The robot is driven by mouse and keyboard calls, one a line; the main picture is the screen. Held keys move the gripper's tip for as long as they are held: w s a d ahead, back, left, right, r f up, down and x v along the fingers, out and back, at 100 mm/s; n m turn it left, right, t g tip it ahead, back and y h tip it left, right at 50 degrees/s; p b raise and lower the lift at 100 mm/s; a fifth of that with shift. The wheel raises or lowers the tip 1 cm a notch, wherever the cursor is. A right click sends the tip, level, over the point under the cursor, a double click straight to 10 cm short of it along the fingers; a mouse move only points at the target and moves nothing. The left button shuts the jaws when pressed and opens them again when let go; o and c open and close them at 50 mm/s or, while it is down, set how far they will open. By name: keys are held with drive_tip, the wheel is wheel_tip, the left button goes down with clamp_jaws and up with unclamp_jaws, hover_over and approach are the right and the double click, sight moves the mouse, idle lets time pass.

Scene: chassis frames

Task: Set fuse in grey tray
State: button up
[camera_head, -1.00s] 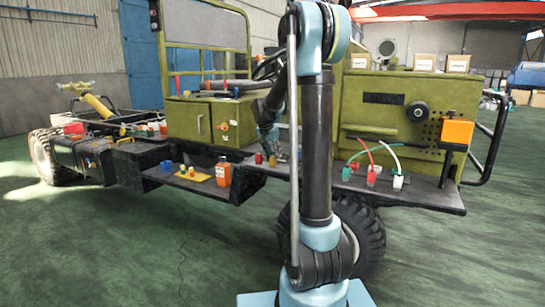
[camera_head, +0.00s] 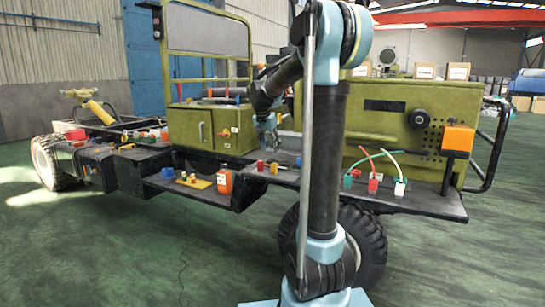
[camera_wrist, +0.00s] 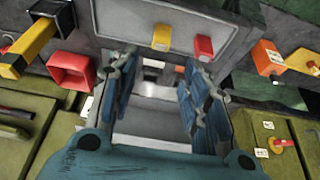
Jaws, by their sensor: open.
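My gripper (camera_wrist: 157,90) is open, its two blue-grey fingers pointing away from the wrist camera. In the head view my gripper (camera_head: 270,143) hangs in front of the olive cabinet, above the dark shelf. Between and beyond the fingers lies a pale grey, box-like surface (camera_wrist: 150,128); it may be the grey tray, but the fingers hide part of it. No fuse can be told for sure. A small yellow piece (camera_wrist: 162,37) and a small red piece (camera_wrist: 203,46) stand on a grey panel past the fingertips. I see nothing held between the fingers.
An orange bottle (camera_head: 224,180) and a yellow plate (camera_head: 194,182) sit on the lower shelf. Red and white connectors with cables (camera_head: 373,183) stand on the right shelf. A red square socket (camera_wrist: 72,70) is left of the fingers.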

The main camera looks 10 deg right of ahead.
drive_tip(key=v, duration=0.2)
drive_tip(key=shift+s+r, duration=0.2)
drive_tip(key=shift+r, duration=0.05)
drive_tip(key=s+d+f+n+y, duration=0.1)
drive_tip(key=s+f+n, duration=0.1)
drive_tip(key=s+f, duration=0.5)
drive_tip(key=s+d+f+n+g, duration=0.1)
drive_tip(key=s+f+n, duration=0.2)
drive_tip(key=s, duration=1.7)
drive_tip(key=s+d+f+n+y, duration=0.1)
drive_tip(key=s+f+n, duration=0.1)
drive_tip(key=s+f, duration=1)
drive_tip(key=shift+s+d+y, duration=0.3)
drive_tip(key=shift+s+d, duration=0.05)
drive_tip(key=shift+s, duration=0.55)
